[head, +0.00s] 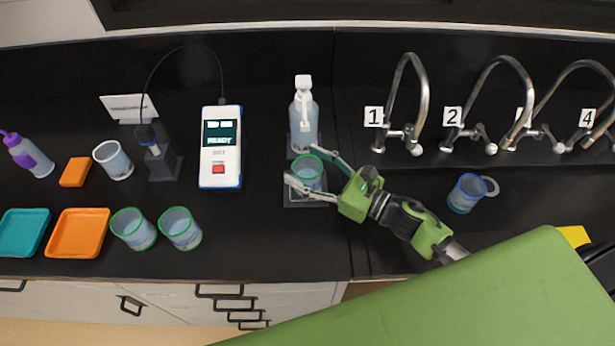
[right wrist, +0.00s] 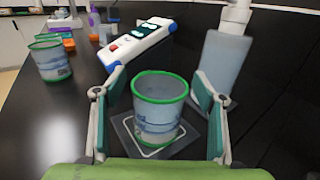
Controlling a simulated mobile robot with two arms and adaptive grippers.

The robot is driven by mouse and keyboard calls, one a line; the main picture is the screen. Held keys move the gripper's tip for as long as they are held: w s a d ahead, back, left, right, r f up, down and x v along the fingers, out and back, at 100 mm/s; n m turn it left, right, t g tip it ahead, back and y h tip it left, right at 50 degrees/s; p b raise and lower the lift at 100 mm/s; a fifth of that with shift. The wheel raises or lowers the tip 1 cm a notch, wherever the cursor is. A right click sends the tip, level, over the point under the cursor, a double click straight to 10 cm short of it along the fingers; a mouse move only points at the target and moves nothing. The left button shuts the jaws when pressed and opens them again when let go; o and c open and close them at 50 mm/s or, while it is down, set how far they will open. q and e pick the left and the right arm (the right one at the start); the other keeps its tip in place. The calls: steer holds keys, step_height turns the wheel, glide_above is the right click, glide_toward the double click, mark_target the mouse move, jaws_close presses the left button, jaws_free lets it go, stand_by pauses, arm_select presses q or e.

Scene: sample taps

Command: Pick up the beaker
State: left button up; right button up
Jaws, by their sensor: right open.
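A clear beaker with a green rim (head: 307,173) stands upright on a dark square pad (head: 305,201) below the pump bottle. In the right wrist view the same beaker (right wrist: 160,105) stands on the pad (right wrist: 178,149), between my fingers. My right gripper (head: 311,174) comes in from the right and is open, with one finger on each side of the beaker. In the right wrist view the open fingers of my right gripper (right wrist: 160,112) show a gap to the beaker on both sides. My left gripper is not in view.
A pump bottle (head: 304,118) stands close behind the beaker. A white meter (head: 221,147) is to the left. Two other green-rimmed beakers (head: 133,229) (head: 181,228) stand near the front edge. A blue-rimmed beaker (head: 467,193) stands below the numbered taps (head: 411,107).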

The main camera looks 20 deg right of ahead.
steer(key=c, duration=1.6)
steer(key=shift+r, duration=0.2)
steer(key=shift+r, duration=1.25)
steer(key=s+r+b, duration=0.3)
steer(key=s+r, duration=0.7)
steer(key=s, duration=0.3)
steer(key=shift+s+a, duration=0.3)
steer(key=shift+a, duration=0.05)
